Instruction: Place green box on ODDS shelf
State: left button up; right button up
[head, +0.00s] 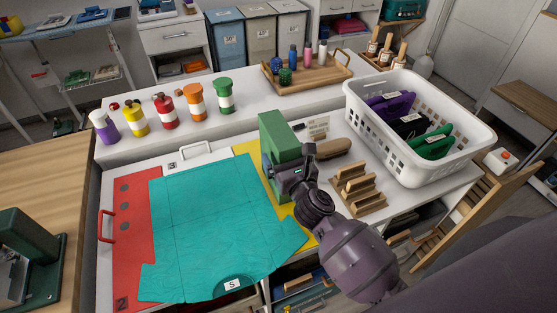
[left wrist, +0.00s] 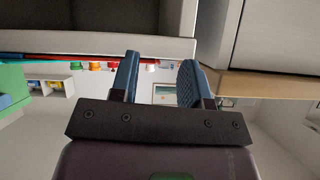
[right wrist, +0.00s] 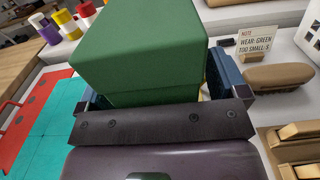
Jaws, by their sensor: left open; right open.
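The green box (head: 280,140) stands upright on the white table, beside the teal cloth, on a yellow patch. In the right wrist view the green box (right wrist: 140,50) fills the space between the fingers of my right gripper (right wrist: 160,92). That gripper also shows in the head view (head: 293,172), against the near side of the box; its jaws are open, one on each side of it. My left gripper (left wrist: 160,62) is open and empty in its wrist view, below a pale shelf or table edge; the head view does not show it. I see no readable ODDS label.
A teal garment (head: 215,235) covers the table's middle. A white basket (head: 425,165) and wooden rack (head: 357,188) stand to the right, coloured bottles (head: 165,112) at the back left. Cubbies (head: 295,287) open below.

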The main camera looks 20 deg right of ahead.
jog(key=shift+w, duration=0.1)
jog(key=c, duration=1.4)
jog(key=shift+r, duration=0.15)
grip_shut()
